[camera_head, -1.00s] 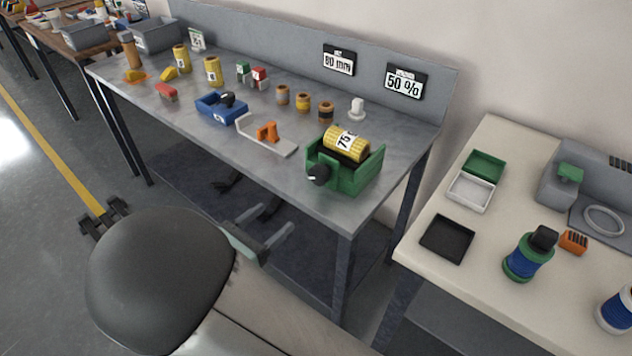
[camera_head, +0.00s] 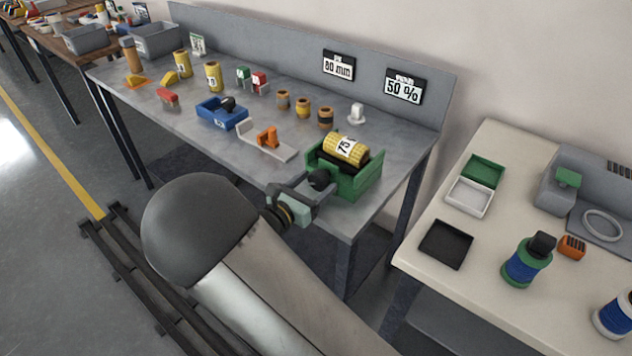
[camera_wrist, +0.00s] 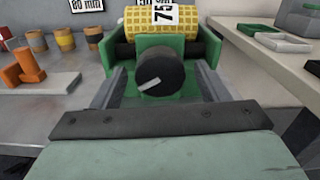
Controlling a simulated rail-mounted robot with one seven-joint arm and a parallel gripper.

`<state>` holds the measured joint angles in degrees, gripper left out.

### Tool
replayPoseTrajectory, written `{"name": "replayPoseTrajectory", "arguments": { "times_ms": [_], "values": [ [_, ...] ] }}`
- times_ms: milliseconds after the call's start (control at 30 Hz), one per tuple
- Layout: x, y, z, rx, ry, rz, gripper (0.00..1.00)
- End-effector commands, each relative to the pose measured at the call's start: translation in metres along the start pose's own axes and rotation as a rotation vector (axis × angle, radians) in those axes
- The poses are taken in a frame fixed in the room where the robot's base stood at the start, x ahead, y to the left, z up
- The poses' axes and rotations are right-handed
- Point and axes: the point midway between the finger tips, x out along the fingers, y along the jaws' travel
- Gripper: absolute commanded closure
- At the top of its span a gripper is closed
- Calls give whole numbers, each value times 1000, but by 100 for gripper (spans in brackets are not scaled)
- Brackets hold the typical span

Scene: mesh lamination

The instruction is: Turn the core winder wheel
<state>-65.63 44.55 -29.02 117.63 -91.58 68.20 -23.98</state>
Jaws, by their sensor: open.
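The core winder is a green cradle (camera_head: 355,188) at the front right of the grey bench, with a yellow mesh roll (camera_head: 347,148) labelled 75 in it. Its black wheel (camera_head: 320,180) is on the cradle's near end; the wrist view shows the wheel (camera_wrist: 160,72) face-on with a light pointer mark. My gripper (camera_head: 312,185) is at the bench's front edge. In the wrist view its two fingers are open, one on each side of the wheel (camera_wrist: 160,85), with visible gaps. Whether the fingertips reach past the wheel is hard to tell.
An orange block on a grey stand (camera_head: 268,140) and a blue holder (camera_head: 222,112) are left of the winder. Several small rolls and a white piece (camera_head: 356,114) are behind. A cream table (camera_head: 410,262) with trays stands to the right.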

Motion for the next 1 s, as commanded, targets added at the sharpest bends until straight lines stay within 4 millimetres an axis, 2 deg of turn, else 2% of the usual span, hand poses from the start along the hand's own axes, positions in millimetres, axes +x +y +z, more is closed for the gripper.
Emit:
{"name": "replayPoseTrajectory", "arguments": {
  "times_ms": [133, 400, 433, 567, 600, 1000],
  "values": [
    [9, 0, 0, 0, -1, -1, 32],
    [10, 0, 0, 1, 0, 0, 32],
    [10, 0, 0, 1, 0, 0, 38],
    [10, 0, 0, 1, 0, 0, 74],
    [10, 0, 0, 1, 0, 0, 77],
    [10, -1, 3, -64, 1, 0, 77]
  ]
}}
